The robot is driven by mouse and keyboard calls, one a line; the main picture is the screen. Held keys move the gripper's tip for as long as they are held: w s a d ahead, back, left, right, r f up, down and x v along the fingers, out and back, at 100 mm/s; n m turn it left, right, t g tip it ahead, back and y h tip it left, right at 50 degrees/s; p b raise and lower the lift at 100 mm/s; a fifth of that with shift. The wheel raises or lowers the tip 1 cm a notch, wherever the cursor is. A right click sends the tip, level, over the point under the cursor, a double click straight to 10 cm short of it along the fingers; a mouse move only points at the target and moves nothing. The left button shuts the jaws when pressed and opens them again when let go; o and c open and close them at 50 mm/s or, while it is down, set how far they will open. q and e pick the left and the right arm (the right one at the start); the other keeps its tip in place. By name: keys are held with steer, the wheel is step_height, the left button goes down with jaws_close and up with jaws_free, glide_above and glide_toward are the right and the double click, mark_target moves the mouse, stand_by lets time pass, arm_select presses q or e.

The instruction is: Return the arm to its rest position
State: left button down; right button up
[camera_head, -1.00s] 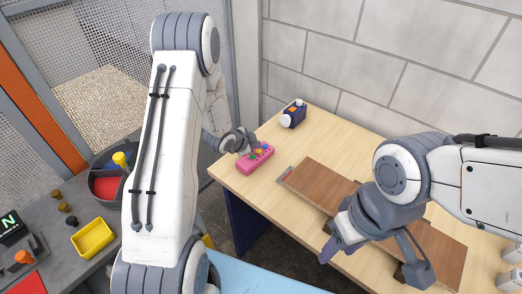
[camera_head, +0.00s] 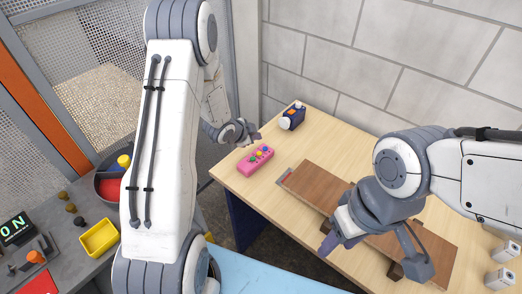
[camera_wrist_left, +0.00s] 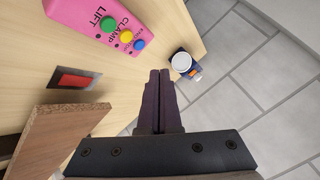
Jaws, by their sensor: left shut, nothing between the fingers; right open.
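My left gripper (camera_head: 257,137) hangs above the far left corner of the wooden table, just beyond the pink button box (camera_head: 256,159). In the left wrist view its dark fingers (camera_wrist_left: 160,76) are closed together with nothing between them. The pink box, marked LIFT and CLAMP, has green, yellow and blue buttons and is apart from the fingers. My right gripper (camera_head: 328,246) is open and low by the near edge of the brown board (camera_head: 330,185); its fingertips are partly hidden by the wrist.
A dark blue device (camera_head: 292,117) with a white cap stands at the table's back corner. A red plate (camera_wrist_left: 75,78) lies by the board's end. White blocks (camera_head: 501,277) stand at the right. A yellow bin (camera_head: 100,237) is on the grey bench at left.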

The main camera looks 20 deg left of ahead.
arm_select(q)
steer(key=shift+r, duration=0.4)
steer(key=s+d+r+n+g+y+b, duration=0.1)
steer(key=s+d+r+g, duration=0.1)
steer(key=s+d+r, duration=0.4)
steer(key=s+d+r+n+g+b, duration=0.1)
steer(key=s+d+r+b, duration=0.1)
steer(key=s+d, duration=0.35)
steer(key=s+d+r+n+g+b, duration=0.1)
steer(key=s+d+r+g, duration=0.1)
steer(key=s, duration=1)
steer(key=s+d+r+n+g, duration=0.1)
steer(key=s+d+g, duration=0.3)
steer(key=s, duration=0.8)
steer(key=shift+d+r+n+b, duration=0.3)
steer(key=shift+d+r+b, duration=0.1)
steer(key=shift+d, duration=0.45)
